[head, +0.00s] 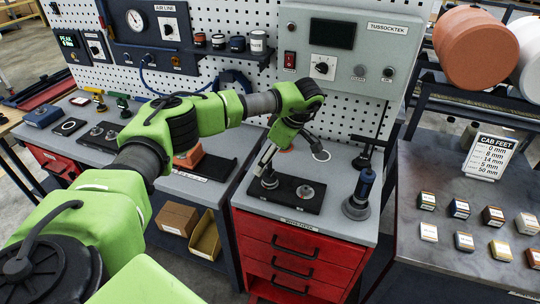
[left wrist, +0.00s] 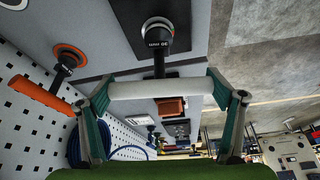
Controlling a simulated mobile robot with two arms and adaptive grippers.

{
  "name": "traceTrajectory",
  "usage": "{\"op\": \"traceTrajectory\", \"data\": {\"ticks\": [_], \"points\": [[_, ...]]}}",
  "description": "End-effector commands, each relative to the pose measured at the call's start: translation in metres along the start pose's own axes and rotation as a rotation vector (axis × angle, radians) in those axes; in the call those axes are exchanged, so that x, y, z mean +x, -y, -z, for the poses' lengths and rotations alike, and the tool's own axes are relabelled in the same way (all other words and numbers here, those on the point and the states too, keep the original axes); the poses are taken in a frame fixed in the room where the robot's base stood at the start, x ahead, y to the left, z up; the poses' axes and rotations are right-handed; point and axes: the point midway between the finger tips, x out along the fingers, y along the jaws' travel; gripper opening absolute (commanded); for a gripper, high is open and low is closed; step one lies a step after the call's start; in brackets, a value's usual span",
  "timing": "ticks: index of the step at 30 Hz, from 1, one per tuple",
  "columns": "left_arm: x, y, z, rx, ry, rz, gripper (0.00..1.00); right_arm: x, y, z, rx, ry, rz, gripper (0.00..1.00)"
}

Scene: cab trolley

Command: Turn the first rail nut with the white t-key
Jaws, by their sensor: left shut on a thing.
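My left gripper (head: 292,157) hangs over the right end of the bench, above the red drawer cabinet. In the left wrist view, my left gripper (left wrist: 162,92) is shut on a white bar (left wrist: 160,89), which looks like the handle of the white t-key; in the head view a white bar (head: 265,158) shows by the fingers. Below it a black plate (head: 292,205) carries two round metal nuts, a left one (head: 269,181) and a right one (head: 305,192). The gripper is nearer the left one. A dark round fitting with white lettering (left wrist: 158,38) shows beyond the bar. Whether key and nut touch is unclear. My right gripper is not in view.
A blue-handled tool (head: 363,188) stands right of the plate. A pegboard with a grey control box (head: 345,50) rises at the back. Small boxes sit on the dark table (head: 465,205) at right.

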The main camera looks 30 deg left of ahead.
Motion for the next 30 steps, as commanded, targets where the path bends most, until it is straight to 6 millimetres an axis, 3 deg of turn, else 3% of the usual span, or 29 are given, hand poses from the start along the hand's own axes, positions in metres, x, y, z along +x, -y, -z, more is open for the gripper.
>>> {"op": "traceTrajectory", "data": {"ticks": [5, 15, 25, 30], "points": [[-0.0013, 0.0, 0.001, 0.027, -0.001, -0.012, 0.47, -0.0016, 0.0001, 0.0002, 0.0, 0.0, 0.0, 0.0], [-0.0008, 0.0006, 0.0011, 0.397, -0.001, -0.167, 0.47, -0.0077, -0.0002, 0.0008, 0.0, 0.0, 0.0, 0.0], [-0.0007, 0.0003, 0.0005, 0.426, 0.0, -0.179, 0.47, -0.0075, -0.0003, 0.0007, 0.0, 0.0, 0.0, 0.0], [0.0001, 0.0013, 0.002, 0.608, -0.001, -0.255, 0.47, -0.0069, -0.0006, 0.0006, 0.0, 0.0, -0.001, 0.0]]}}
